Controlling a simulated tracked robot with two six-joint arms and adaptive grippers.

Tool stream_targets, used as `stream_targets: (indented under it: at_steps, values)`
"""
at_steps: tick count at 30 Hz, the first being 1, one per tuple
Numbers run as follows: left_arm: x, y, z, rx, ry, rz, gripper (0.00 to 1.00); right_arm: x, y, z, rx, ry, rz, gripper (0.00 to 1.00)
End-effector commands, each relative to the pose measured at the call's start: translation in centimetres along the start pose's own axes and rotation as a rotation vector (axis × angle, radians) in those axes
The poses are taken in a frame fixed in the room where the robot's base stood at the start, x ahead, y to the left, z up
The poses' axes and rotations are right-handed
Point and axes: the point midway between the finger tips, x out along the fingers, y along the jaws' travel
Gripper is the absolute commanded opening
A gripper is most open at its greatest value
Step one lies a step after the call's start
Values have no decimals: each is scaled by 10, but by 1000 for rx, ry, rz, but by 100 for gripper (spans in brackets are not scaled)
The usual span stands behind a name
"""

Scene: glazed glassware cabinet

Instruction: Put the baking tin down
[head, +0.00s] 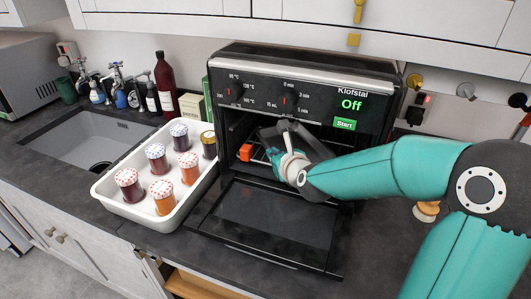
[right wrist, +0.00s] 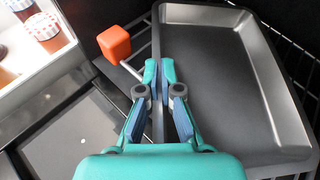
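The baking tin (right wrist: 222,75) is a grey, empty rectangular tin inside the open oven (head: 368,105). In the right wrist view it lies over the wire rack (right wrist: 285,45), with its left rim between my fingers. My right gripper (right wrist: 165,85) is shut on that rim; it also shows in the head view (head: 283,150), reaching into the oven opening. I cannot tell whether the tin rests on the rack or is held slightly above it. In the head view my gripper and arm largely hide the tin. My left gripper is not in view.
An orange cube (right wrist: 115,44) is close to the left of the tin. The oven door (head: 268,222) is folded down in front. A white tray (head: 127,210) with several jars stands left of the oven, beyond it a sink (head: 95,143) and bottles.

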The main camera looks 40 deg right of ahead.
Motion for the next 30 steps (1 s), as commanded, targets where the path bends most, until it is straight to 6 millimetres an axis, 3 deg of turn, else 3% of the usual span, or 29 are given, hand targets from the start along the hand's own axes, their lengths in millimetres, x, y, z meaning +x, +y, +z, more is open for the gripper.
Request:
stream_targets:
  at_steps: [1, 11, 16, 30]
  values:
    - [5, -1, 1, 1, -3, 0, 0, 2, 3, -7, -2, 1, 4, 0]
    - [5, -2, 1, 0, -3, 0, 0, 7, 13, -5, -8, -2, 20, 0]
    - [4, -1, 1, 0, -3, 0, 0, 6, 11, -5, -6, -1, 16, 31]
    - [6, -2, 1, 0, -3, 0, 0, -3, 6, -5, -4, -3, 10, 31]
